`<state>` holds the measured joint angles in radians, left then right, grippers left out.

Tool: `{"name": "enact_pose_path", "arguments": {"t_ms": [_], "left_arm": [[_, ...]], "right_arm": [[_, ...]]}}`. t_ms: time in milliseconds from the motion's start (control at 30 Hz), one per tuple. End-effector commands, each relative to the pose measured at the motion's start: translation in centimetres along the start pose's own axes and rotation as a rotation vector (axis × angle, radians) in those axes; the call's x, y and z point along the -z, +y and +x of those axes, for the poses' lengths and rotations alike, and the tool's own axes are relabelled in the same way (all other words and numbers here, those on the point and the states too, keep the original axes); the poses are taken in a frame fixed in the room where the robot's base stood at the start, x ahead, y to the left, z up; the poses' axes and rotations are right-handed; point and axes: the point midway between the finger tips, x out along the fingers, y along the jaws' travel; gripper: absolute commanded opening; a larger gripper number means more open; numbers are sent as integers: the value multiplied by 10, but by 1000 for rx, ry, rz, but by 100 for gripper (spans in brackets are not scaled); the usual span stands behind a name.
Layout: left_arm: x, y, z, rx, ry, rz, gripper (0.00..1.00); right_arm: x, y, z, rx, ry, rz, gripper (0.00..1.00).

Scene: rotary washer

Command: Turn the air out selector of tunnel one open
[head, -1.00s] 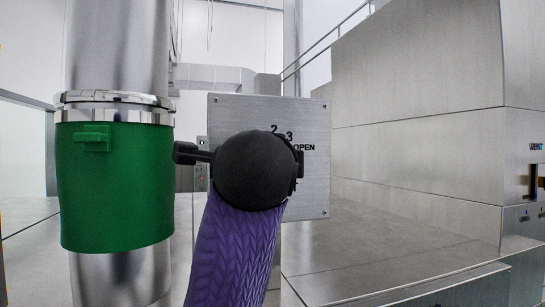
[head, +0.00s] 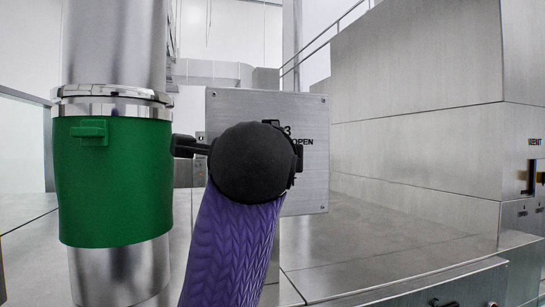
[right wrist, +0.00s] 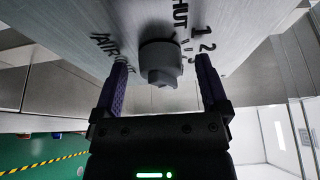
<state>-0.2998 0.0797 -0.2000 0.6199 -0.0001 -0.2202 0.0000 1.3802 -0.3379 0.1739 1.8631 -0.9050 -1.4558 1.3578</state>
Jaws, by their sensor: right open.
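The air out selector is a grey round knob (right wrist: 160,62) on a metal panel (head: 312,185) marked OPEN, SHUT and 1 2 3. In the right wrist view the knob sits between the fingertips of my right gripper (right wrist: 161,66). The gripper is open, with visible gaps on both sides of the knob. In the head view my black wrist and purple arm hide the knob and most of the gripper. My left gripper is not in view.
A steel column with a green band (head: 115,185) stands left of the panel. A large steel housing (head: 420,110) fills the right side, with another switch (head: 532,178) at the far right. A steel ledge (head: 390,245) runs below the panel.

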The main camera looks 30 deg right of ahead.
Motion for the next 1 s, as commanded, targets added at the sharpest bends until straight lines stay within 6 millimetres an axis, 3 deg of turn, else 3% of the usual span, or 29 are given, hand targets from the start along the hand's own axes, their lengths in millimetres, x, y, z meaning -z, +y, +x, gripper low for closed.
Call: {"name": "enact_pose_path", "arguments": {"t_ms": [200, 400, 1000], "left_arm": [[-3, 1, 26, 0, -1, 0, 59], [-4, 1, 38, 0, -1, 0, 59], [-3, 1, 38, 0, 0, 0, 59]], "right_arm": [[0, 5, -51, 6, -2, 3, 95], [0, 3, -88, 3, 0, 1, 95], [0, 1, -95, 0, -1, 0, 95]]}}
